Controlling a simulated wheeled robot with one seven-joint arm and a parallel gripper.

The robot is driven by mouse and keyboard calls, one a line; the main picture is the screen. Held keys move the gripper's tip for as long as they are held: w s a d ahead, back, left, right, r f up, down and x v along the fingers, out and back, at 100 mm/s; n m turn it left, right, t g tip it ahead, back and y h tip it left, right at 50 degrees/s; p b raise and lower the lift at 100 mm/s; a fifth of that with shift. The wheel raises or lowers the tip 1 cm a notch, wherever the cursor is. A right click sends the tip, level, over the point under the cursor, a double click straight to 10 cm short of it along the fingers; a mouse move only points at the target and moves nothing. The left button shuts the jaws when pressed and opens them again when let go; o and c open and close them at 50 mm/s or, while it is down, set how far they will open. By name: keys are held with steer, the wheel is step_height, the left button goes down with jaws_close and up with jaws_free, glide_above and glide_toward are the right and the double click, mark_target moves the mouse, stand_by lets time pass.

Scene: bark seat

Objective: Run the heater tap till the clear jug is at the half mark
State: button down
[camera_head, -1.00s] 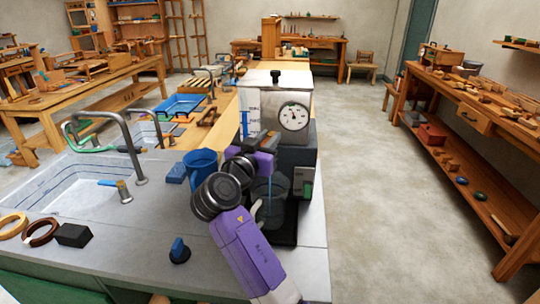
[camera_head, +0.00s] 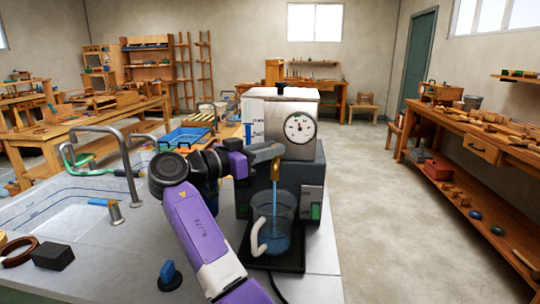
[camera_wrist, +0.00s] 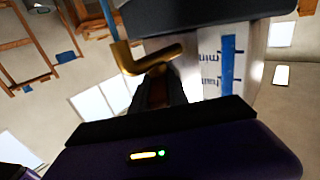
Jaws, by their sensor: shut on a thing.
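The heater (camera_head: 320,150) is a grey-white box with a round dial, on a dark base. Its brass tap (camera_head: 264,155) sticks out at the left front. My gripper (camera_head: 252,157) is shut on the tap's handle; in the wrist view a brass bent part of the tap (camera_wrist: 152,62) shows by my fingers (camera_wrist: 155,90). A blue stream of water (camera_head: 275,185) falls from the tap into the clear jug (camera_head: 284,210). The jug stands upright on the dark tray (camera_head: 292,265), white handle toward me. Bluish water shows in its lower part; I cannot make out the half mark.
A sink (camera_head: 70,215) with taps lies to the left. A black block (camera_head: 53,256) and a blue-topped knob (camera_head: 168,272) stand on the near counter. A blue tray (camera_head: 185,138) is farther back. The floor right of the counter is open.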

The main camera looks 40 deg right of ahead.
stand_by(0.3)
steer(key=c, duration=1.3)
jaws_free()
steer(key=shift+w+a+b, duration=0.1)
steer(key=shift+w+a, duration=0.05)
steer(key=shift+a, duration=1.15)
steer(key=shift+w+a+b, duration=0.1)
steer(key=shift+w+a, duration=0.1)
steer(key=shift+a, duration=1.05)
steer(key=shift+w+a+b, duration=0.1)
steer(key=shift+w+a, duration=0.05)
steer(key=shift+a, duration=1.15)
